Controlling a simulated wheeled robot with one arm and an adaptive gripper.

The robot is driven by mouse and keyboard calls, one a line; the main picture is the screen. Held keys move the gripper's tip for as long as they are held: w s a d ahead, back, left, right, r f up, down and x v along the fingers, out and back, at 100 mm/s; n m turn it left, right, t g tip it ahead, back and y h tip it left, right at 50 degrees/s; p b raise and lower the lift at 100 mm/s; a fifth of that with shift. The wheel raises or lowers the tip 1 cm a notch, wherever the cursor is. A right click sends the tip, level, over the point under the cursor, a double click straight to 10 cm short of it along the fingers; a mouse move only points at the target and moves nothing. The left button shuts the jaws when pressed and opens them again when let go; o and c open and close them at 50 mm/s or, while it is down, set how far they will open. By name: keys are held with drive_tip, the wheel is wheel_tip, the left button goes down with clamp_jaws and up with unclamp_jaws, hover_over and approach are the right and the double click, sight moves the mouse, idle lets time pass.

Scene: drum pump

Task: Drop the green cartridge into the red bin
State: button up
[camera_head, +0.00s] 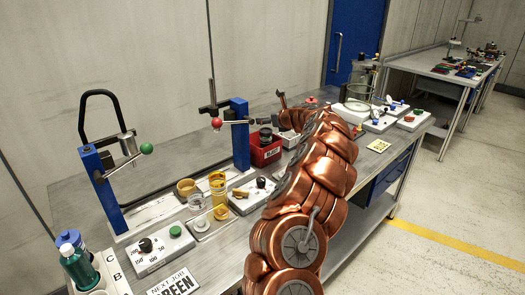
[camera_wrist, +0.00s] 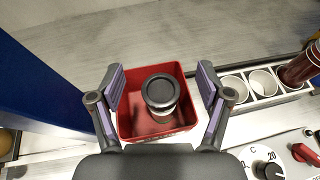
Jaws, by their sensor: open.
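The red bin (camera_wrist: 187,127) lies below my gripper in the wrist view; it also shows in the head view (camera_head: 267,156) behind the blue post. My gripper (camera_wrist: 160,76) is open above the bin, its two fingers apart on either side of a dark-capped, greyish cylinder (camera_wrist: 161,92). That cylinder appears to be in the bin, and the fingers do not visibly touch it. Its body colour is hard to tell. A green bottle-shaped cartridge (camera_head: 78,268) stands in a white rack at the front left of the head view.
A blue post (camera_head: 240,138) with a red-knobbed lever stands close left of the bin. Right of the bin, a white rack (camera_wrist: 238,105) has empty cups and a dark red cartridge (camera_wrist: 302,66). A dial panel (camera_wrist: 250,160) is nearer. A card (camera_head: 174,284) reads "GREEN".

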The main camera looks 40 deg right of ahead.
drive_tip(key=v, duration=1)
drive_tip(key=shift+r, duration=0.1)
idle(0.4)
drive_tip(key=shift+a, duration=0.1)
